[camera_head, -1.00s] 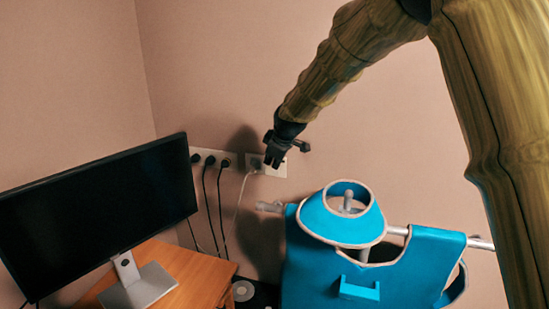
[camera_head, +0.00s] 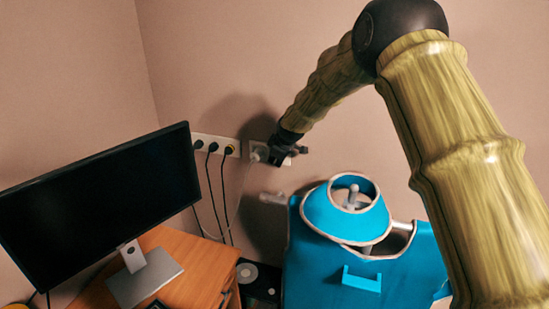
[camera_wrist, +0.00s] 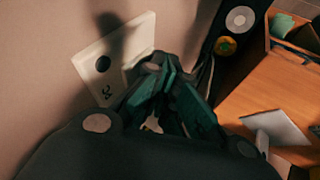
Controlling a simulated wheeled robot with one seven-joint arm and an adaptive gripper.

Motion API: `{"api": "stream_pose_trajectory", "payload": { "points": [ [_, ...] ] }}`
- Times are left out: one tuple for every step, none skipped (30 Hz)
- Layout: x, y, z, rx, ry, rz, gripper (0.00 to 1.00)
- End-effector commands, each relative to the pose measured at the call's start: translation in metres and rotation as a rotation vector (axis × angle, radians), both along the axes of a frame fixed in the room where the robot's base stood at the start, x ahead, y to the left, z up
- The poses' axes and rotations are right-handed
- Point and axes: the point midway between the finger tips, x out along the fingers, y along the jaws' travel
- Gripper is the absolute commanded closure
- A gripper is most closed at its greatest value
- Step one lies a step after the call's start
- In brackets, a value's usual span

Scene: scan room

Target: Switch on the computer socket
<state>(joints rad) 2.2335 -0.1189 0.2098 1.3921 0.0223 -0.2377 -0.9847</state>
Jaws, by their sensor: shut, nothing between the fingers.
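A white wall plate (camera_head: 256,149) is mounted right of the longer socket strip, and my gripper hides much of it. In the wrist view the white plate (camera_wrist: 130,45) shows a round dark spot and a small dark marking near its lower edge. I cannot tell whether its switch is on or off. My gripper (camera_head: 276,157) is in front of this plate, with dark fingers closed and empty. In the wrist view the fingertips (camera_wrist: 160,72) are beside the plate's lower right edge. I cannot tell whether they touch it.
A white socket strip (camera_head: 215,143) with several black plugs and cords is on the left. A black monitor (camera_head: 100,200) stands on the wooden desk (camera_head: 205,265). A blue apron-like garment (camera_head: 335,265) hangs on a rail below my arm. Bare wall lies above.

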Motion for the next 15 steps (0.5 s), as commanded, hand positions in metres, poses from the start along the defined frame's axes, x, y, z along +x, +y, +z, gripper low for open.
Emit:
{"api": "stream_pose_trajectory", "payload": {
  "points": [
    [0.002,0.000,0.003,0.001,-0.004,0.000,1.00],
    [0.000,0.000,0.004,0.001,-0.005,0.000,1.00],
    [-0.001,0.000,0.006,0.000,-0.006,0.000,1.00],
    [-0.003,0.000,0.007,0.000,-0.006,0.000,1.00],
    [-0.004,0.000,0.008,0.000,-0.007,0.000,1.00],
    [-0.004,0.000,0.010,0.000,-0.007,0.001,1.00],
    [-0.005,0.000,0.011,0.000,-0.008,0.000,1.00],
    [-0.005,0.000,0.012,0.001,-0.008,0.000,1.00],
    [-0.004,0.000,0.013,0.001,-0.007,0.000,1.00],
    [-0.003,0.000,0.013,0.001,-0.007,0.000,1.00],
    [-0.002,0.000,0.013,0.000,-0.006,0.000,1.00],
    [0.000,0.000,0.013,0.001,-0.005,0.000,1.00],
    [0.000,0.000,0.014,0.001,-0.005,0.000,1.00],
    [0.001,0.000,0.014,0.001,-0.004,0.000,1.00],
    [0.002,0.000,0.015,0.001,-0.003,0.000,1.00]
  ]
}}
